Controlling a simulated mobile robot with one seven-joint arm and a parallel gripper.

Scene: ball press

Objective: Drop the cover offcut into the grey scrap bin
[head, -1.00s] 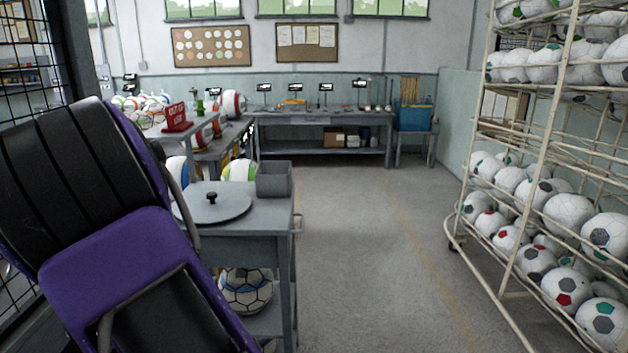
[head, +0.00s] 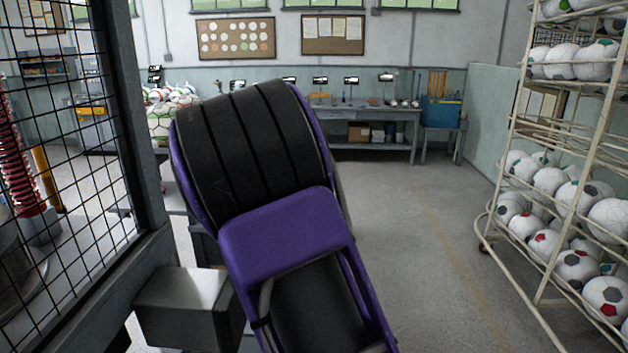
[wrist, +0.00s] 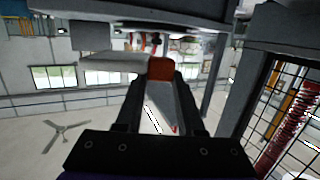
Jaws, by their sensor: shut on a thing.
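My gripper (wrist: 160,80) shows in the wrist view, where the room appears upside down. In the head view my purple and black arm hides the gripper, the offcut and the bin.
A mesh cage (head: 60,150) stands close on the left, with a dark grey box (head: 190,305) beside its post. A rack of footballs (head: 560,190) is on the right. The floor (head: 430,230) between is clear. A workbench (head: 380,115) runs along the back wall.

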